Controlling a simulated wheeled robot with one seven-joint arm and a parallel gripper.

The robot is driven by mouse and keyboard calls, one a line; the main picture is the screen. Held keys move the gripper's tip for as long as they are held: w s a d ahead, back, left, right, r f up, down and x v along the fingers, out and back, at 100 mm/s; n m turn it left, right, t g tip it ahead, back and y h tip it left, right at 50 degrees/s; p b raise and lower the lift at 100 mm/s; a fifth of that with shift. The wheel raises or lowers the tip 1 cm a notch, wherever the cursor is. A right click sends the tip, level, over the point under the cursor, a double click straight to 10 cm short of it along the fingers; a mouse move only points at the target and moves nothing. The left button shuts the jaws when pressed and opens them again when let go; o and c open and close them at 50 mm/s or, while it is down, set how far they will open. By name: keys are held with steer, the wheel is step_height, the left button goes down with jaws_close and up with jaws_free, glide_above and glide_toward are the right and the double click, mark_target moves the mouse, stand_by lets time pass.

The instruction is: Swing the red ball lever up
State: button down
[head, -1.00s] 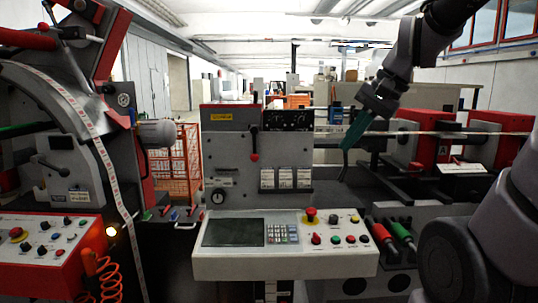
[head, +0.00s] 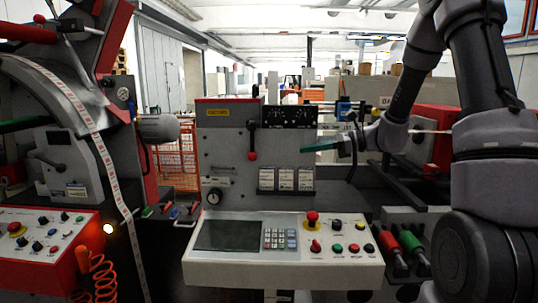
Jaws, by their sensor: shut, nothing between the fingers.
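The red ball lever (head: 252,141) is on the upper front of the grey machine housing (head: 225,165). Its dark arm hangs straight down and the red ball (head: 252,156) is at the lower end. My gripper (head: 308,149) is to the right of the lever, at about the ball's height in the picture, with its green fingers pointing left. The fingers are shut and empty, with a clear gap between them and the ball. How far the fingers are from the housing in depth is hard to tell.
A control panel (head: 210,262) with a screen, keypad and red stop button juts out below. Several white label plates (head: 286,179) are under the fingers. A black gauge block (head: 290,116) is above. A red-and-grey machine with a paper strip (head: 97,140) stands at left.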

mark_target(257, 156)
steer(key=shift+w+d+f+m, duration=0.15)
steer(key=shift+w+f+m, duration=0.15)
steer(key=shift+w, duration=0.3)
steer(key=x, duration=1.4)
steer(key=shift+w+r, duration=0.15)
steer(key=shift+r, duration=0.15)
steer(key=shift+f+y, duration=0.1)
steer(key=shift+y, duration=0.2)
